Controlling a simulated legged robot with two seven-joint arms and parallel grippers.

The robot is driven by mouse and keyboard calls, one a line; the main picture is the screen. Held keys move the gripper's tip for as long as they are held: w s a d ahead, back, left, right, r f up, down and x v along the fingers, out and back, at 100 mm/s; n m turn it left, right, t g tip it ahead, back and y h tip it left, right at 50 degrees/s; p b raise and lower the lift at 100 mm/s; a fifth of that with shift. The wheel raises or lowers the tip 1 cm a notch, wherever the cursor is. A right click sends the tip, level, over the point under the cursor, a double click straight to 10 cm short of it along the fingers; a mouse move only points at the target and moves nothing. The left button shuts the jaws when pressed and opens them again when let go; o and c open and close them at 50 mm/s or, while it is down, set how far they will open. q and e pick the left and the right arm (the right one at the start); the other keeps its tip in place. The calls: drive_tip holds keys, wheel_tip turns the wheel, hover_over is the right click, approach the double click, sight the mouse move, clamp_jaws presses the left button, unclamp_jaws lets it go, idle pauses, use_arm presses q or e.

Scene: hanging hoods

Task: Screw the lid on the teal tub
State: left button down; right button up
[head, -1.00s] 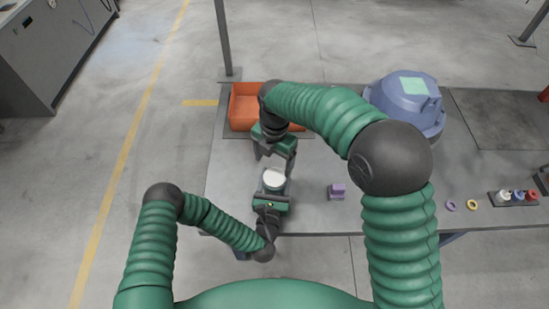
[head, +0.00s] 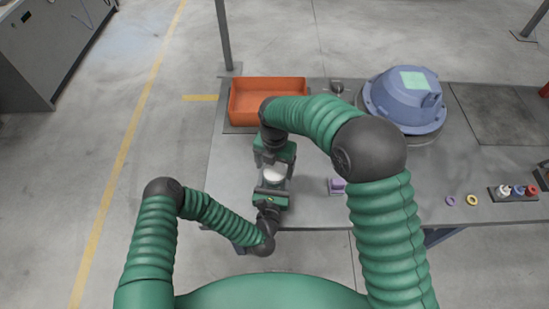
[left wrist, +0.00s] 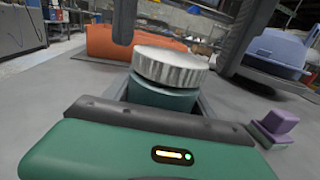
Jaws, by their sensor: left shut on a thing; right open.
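The pale silver lid (left wrist: 170,68) with a ribbed rim sits on top of the tub, looking slightly tilted in the left wrist view. The lid also shows in the head view (head: 274,174). My right gripper (head: 274,162) is open just above and behind the lid. Its dark fingers show on both sides of the lid in the left wrist view (left wrist: 185,40). I cannot tell whether they touch it.
An orange bin (head: 268,98) stands behind my right gripper. A purple block (head: 338,186) lies to the right of the tub. A big blue housing (head: 405,98) is at the back. Rings (head: 471,200) and a rack (head: 514,193) are at far right.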

drive_tip(key=shift+f, duration=0.6)
drive_tip(key=shift+c, duration=0.3)
